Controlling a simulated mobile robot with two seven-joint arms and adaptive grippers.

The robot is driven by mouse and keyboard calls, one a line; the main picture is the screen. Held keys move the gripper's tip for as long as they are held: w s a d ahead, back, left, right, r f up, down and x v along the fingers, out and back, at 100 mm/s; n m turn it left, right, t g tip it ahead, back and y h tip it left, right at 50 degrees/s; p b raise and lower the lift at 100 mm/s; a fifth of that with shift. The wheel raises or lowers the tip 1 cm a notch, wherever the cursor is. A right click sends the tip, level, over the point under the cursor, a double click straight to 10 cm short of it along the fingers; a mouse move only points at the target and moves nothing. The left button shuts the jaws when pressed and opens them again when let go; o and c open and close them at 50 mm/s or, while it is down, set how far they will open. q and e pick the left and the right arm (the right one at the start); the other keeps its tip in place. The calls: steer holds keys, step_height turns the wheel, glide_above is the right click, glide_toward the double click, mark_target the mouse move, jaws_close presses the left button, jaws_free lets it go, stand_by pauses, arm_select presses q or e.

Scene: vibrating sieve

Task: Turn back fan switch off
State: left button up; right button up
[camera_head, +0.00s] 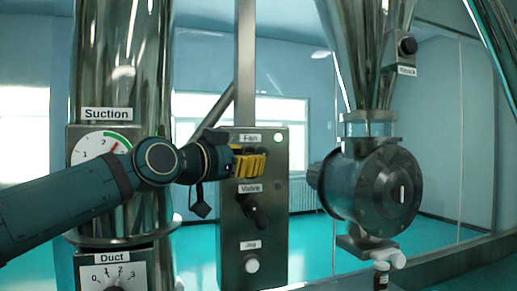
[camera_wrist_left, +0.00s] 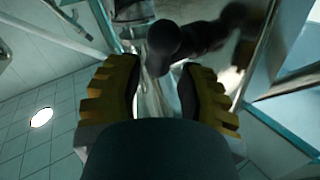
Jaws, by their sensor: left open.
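A grey control panel (camera_head: 233,219) stands in the middle of the head view, with Fan, Valve and Jog labels from top to bottom. My left gripper (camera_head: 262,163), with yellow ribbed fingers, is just below the Fan label (camera_head: 251,138). It hides the fan switch there. In the left wrist view my gripper (camera_wrist_left: 160,70) is open, with nothing gripped. A dark rounded knob (camera_wrist_left: 163,38) shows just beyond and between its fingertips; I cannot tell which control it is, or whether it touches them. My right gripper is not in view.
Below the gripper are the black valve handle (camera_head: 257,211) and white jog button (camera_head: 252,264). A steel column with a suction gauge (camera_head: 88,147) and duct dial (camera_head: 111,278) stands left. A round metal housing (camera_head: 375,190) under a hopper stands right.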

arm_select(q)
steer(key=shift+p+x, duration=0.7)
steer(key=shift+x, duration=1.2)
jaws_close()
